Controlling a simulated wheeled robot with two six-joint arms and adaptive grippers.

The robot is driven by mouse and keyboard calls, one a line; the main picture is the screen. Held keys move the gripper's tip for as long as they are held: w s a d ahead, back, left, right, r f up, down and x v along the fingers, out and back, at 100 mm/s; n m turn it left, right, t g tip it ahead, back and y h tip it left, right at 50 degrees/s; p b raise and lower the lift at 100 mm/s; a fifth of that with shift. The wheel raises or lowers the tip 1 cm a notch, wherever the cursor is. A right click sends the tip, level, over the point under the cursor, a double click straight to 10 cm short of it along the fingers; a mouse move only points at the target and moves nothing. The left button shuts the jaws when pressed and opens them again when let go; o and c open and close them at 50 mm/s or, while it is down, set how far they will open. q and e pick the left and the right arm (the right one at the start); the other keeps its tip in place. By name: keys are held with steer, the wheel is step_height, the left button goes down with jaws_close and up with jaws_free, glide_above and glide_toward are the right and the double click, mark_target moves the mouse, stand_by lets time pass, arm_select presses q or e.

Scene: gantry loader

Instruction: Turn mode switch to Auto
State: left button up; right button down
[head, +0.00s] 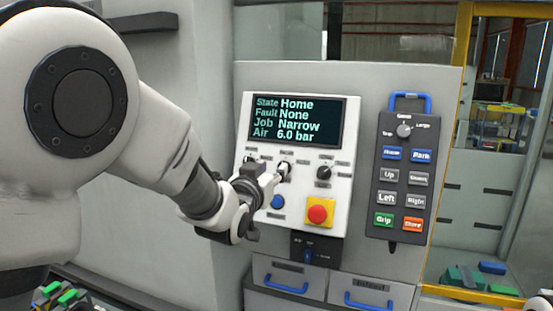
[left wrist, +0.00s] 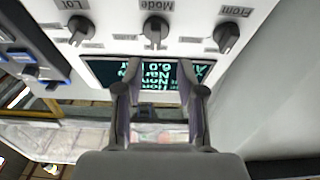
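The mode switch is the middle dark knob (left wrist: 155,30) on the white control panel (head: 342,205), with the upside-down label "Mode" in the left wrist view. Its pointer setting is too small to read. In the head view it is largely hidden by my left gripper (head: 268,175). In the left wrist view the fingers of that gripper (left wrist: 160,68) are apart with nothing between them. They appear over the display, apart from the mode knob in the picture; the depth gap cannot be told. My right gripper is not in view.
The "Lot" knob (head: 324,172) and the "From" knob (left wrist: 228,36) flank the mode switch. A red emergency button (head: 320,211) and a blue button (head: 278,202) sit below. The display (head: 304,121) is above. A grey pendant (head: 401,175) with several buttons hangs to the right.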

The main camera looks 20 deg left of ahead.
mark_target(281, 162)
arm_select(q)
steer(key=w+p, duration=0.1)
steer(key=w, duration=0.1)
steer(key=w+d, duration=0.1)
steer(key=w, duration=0.2)
steer(key=shift+w+f+p, duration=0.1)
steer(key=shift+w+p, duration=0.2)
steer(key=shift+p, duration=0.1)
steer(key=shift+s, duration=0.1)
steer(key=shift+s+a, duration=0.1)
steer(key=shift+a, duration=0.15)
steer(key=shift+w+d, duration=0.15)
steer(key=shift+w, duration=0.05)
jaws_close()
